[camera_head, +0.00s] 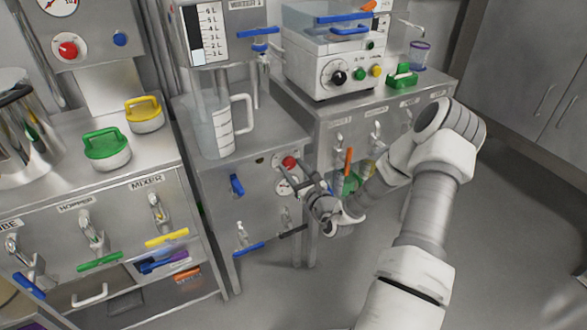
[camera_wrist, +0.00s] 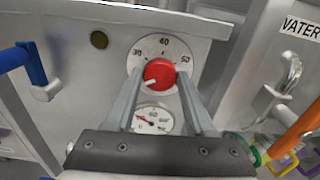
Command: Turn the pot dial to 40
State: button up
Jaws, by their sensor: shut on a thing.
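The red pot dial (camera_wrist: 159,72) is on the front of a grey metal cabinet in the wrist view, on a round white scale (camera_wrist: 163,45) marked 30, 40 and 50. A white pointer mark on the knob points to the lower left, below the 30; 40 is at the top. My gripper (camera_wrist: 161,78) has one finger on each side of the knob and is shut on it. In the head view the red dial (camera_head: 289,162) shows just beyond my gripper (camera_head: 299,176), which hides part of the panel.
A round gauge (camera_wrist: 152,119) sits right below the dial. A blue handle (camera_head: 237,185) sticks out to its left. A clear measuring jug (camera_head: 217,130) stands on the cabinet top. An orange-handled valve (camera_head: 348,161) is close on the right. Open floor lies to the right.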

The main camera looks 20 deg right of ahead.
jog(key=shift+p, duration=0.4)
grip_shut()
jog(key=shift+r+m+p, duration=0.15)
jog(key=shift+m+p, duration=0.55)
jog(key=shift+p, duration=0.05)
jog(key=m+p, duration=0.3)
jog(key=p, duration=0.1)
jog(key=m+p, duration=0.5)
jog(key=m, duration=0.1)
jog(key=shift+m, duration=0.4)
jog(key=m+p, duration=0.2)
jog(key=m, duration=0.4)
jog(key=shift+f+p, duration=0.2)
jog(key=shift+p, duration=0.15)
jog(key=m+p, duration=0.1)
jog(key=m, duration=0.5)
jog(key=shift+f, duration=0.1)
jog(key=shift+m, duration=0.4)
jog(key=o, duration=1.3)
grip_release()
